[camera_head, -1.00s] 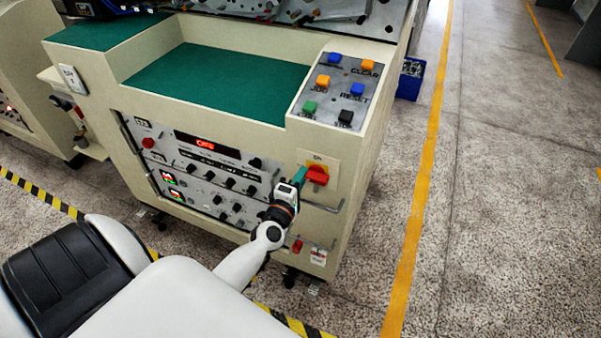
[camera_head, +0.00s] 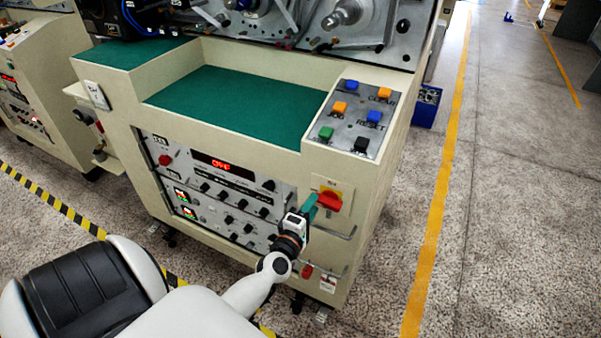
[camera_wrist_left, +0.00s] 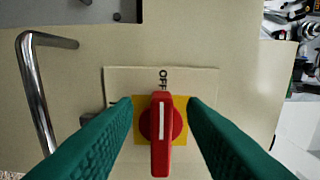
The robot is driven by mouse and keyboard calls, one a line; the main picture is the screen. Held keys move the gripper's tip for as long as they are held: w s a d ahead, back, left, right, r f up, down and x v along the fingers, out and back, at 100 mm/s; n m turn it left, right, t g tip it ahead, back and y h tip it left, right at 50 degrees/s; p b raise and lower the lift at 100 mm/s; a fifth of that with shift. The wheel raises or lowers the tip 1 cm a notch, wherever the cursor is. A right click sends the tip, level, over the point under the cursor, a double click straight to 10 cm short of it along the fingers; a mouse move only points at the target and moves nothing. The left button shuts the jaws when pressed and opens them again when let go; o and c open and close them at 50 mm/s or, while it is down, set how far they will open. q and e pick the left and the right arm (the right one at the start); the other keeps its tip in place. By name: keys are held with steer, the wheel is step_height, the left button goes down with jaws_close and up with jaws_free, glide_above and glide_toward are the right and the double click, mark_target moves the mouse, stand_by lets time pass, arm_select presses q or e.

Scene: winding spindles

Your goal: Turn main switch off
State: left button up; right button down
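The main switch is a red knob (camera_head: 328,201) on a yellow plate at the right of the machine's front panel. It also shows in the left wrist view (camera_wrist_left: 161,133), where its handle and white line stand upright, pointing to the word OFF above. My left gripper (camera_head: 311,206) is at the switch. In the left wrist view its two green fingers (camera_wrist_left: 160,106) are spread on either side of the knob, with a gap visible on both sides. My right gripper is in neither view.
A metal bar handle (camera_wrist_left: 38,90) sticks out left of the switch in the wrist view. A control panel (camera_head: 342,143) with coloured buttons is above. A red display (camera_head: 221,164) is lit on the front panel. Open floor (camera_head: 500,230) lies to the right.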

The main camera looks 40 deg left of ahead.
arm_select(q)
steer(key=b+v, duration=0.1)
steer(key=v, duration=0.9)
steer(key=shift+s+d, duration=0.1)
steer(key=s+d+f+m+g+h, duration=0.1)
steer(key=s+d+f+m+g, duration=0.25)
steer(key=f, duration=0.65)
steer(key=s+d+f+m+g+h, duration=0.25)
steer(key=f+m, duration=0.25)
steer(key=f, duration=0.5)
steer(key=s+d+f+m+g+h, duration=0.1)
steer(key=s+d+f+m+g, duration=0.2)
steer(key=f, duration=0.7)
steer(key=s+f+m+g, duration=0.3)
steer(key=s+f+m, duration=0.3)
steer(key=s, duration=0.5)
steer(key=s+f+m+g, duration=0.4)
steer(key=s+f, duration=0.4)
steer(key=s, duration=0.3)
steer(key=shift+s+f+m+g, duration=0.25)
steer(key=shift+s+m+g, duration=0.1)
steer(key=shift+m, duration=0.5)
steer(key=shift+y, duration=0.25)
